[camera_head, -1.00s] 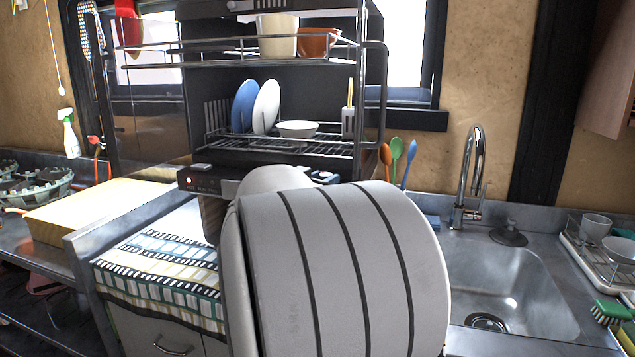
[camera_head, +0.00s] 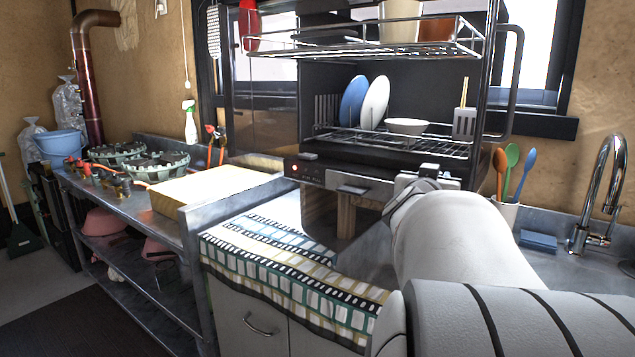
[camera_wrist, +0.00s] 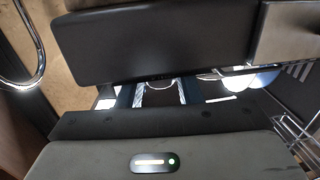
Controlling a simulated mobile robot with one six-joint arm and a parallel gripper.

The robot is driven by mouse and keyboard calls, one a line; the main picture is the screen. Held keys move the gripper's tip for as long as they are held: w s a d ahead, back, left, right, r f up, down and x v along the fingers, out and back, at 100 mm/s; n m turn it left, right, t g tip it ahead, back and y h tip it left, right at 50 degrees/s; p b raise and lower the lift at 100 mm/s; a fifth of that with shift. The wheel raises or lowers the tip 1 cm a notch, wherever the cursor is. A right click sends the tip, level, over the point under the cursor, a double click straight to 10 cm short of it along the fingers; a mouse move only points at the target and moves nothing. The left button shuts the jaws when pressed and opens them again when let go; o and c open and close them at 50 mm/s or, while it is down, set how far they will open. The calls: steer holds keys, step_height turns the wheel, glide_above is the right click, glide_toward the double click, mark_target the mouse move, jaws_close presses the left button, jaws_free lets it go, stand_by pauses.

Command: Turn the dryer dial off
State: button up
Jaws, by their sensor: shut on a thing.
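The dish dryer (camera_head: 484,115) is a dark open cabinet with wire racks. Its control strip (camera_head: 326,177) runs along the bottom front, with a red light at the left end. My gripper (camera_head: 418,182) is at the right end of this strip and is shut on what I take to be the dryer dial. The dial itself is hidden by the gripper and my white arm, so its setting cannot be read. In the wrist view, dark gripper parts fill the middle, with a grey piece of the dryer (camera_wrist: 288,32) at the upper right.
Plates and a bowl (camera_head: 406,126) stand on the lower rack. A patterned cloth (camera_head: 290,265) covers the counter below. A spoon cup (camera_head: 505,213) and faucet (camera_head: 600,190) are right of my arm. A yellow board (camera_head: 215,188) lies left.

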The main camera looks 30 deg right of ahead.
steer(key=o, duration=1)
steer(key=shift+s, duration=0.1)
steer(key=shift+c, duration=0.2)
steer(key=p+v, duration=0.2)
steer(key=v, duration=0.5)
steer(key=shift+s+a+p, duration=0.3)
